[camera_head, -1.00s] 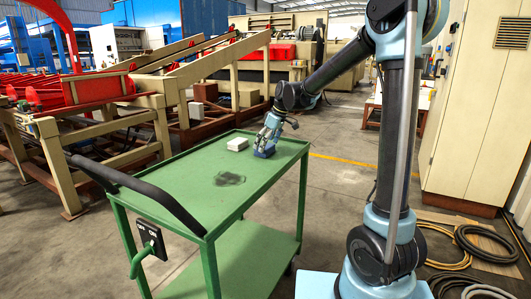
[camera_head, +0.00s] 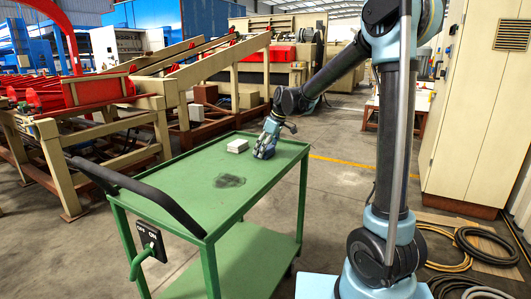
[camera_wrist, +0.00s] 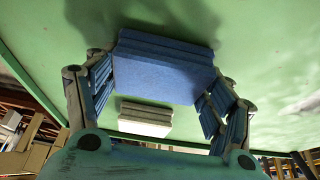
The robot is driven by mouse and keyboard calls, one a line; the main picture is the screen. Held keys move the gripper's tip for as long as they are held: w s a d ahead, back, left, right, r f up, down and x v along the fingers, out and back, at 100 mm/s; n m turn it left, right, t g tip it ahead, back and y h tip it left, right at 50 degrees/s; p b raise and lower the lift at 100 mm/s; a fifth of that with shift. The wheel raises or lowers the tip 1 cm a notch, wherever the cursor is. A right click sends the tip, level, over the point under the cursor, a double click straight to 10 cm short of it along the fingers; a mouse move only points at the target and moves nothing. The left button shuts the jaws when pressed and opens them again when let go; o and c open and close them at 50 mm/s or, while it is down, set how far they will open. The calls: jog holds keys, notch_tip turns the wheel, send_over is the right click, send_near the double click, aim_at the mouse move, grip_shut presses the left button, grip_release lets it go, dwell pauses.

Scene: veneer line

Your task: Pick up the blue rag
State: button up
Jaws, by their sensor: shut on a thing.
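The blue rag (camera_wrist: 162,70) is a folded blue block on the green cart top, seen large in the wrist view between my two fingers. In the head view the blue rag (camera_head: 263,153) shows only in part under my gripper (camera_head: 268,139). In the wrist view my gripper (camera_wrist: 160,88) has one finger at each side of the rag and is shut on it. The rag is at or just above the cart top; the exact height is hard to tell.
A dark stain (camera_head: 229,181) marks the cart top. A black handle (camera_head: 140,190) crosses the cart's left end.

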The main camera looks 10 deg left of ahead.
notch_tip(320, 180, up, 10)
jog(key=shift+f, duration=0.1)
dwell(0.4)
jog(key=o, duration=0.5)
jog(key=c, duration=0.4)
jog(key=shift+o, duration=0.2)
jog(key=shift+d, duration=0.1)
